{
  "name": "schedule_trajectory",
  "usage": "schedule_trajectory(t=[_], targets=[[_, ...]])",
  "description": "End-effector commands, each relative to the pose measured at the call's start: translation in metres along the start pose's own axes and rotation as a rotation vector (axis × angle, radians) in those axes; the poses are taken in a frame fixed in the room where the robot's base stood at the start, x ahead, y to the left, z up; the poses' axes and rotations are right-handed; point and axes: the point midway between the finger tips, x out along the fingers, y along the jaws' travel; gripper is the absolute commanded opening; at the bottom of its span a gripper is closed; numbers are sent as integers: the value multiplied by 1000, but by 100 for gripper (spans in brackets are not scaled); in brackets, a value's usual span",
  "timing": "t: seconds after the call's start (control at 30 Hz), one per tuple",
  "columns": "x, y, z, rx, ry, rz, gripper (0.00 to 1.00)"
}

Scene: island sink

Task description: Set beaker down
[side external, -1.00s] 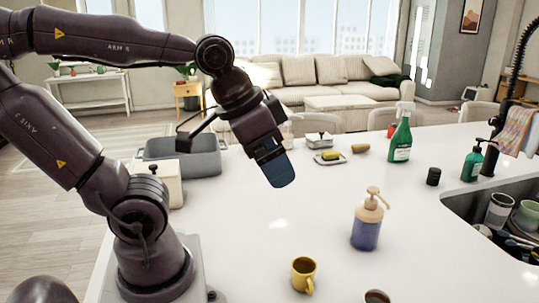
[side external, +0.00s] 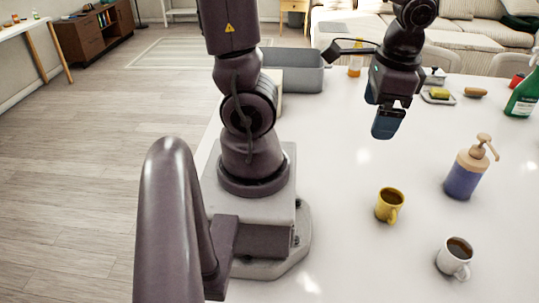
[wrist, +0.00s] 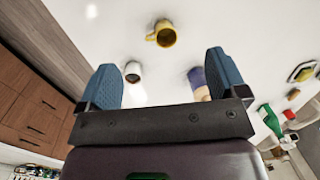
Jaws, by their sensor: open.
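My gripper (side external: 387,130) has blue fingers and hangs above the white countertop, open and with nothing between its fingers. In the wrist view the two fingers (wrist: 160,62) stand wide apart. No beaker can be made out in either view. A yellow mug (side external: 389,206) with dark contents stands upright on the counter, nearer the camera than my gripper; it also shows in the wrist view (wrist: 166,36). A white mug (side external: 452,259) with dark contents stands to its lower right and shows in the wrist view (wrist: 133,68).
A purple pump bottle (side external: 463,178) stands right of the yellow mug. A grey basin (side external: 290,75) lies behind my arm. A green spray bottle (side external: 522,97) and a dish with a yellow sponge (side external: 439,95) are at the back right. Counter below my gripper is clear.

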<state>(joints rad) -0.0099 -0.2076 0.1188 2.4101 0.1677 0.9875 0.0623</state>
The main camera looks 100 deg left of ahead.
Motion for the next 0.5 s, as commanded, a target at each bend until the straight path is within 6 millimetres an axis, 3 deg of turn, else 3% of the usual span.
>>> schedule_trajectory(t=[0.03, 0.27, 0.5], targets=[[17, -7, 1, 12, -97, -13, 91], [80, -37, 19, 80, -485, -76, 91], [134, -71, 58, 175, -897, -135, 91]])
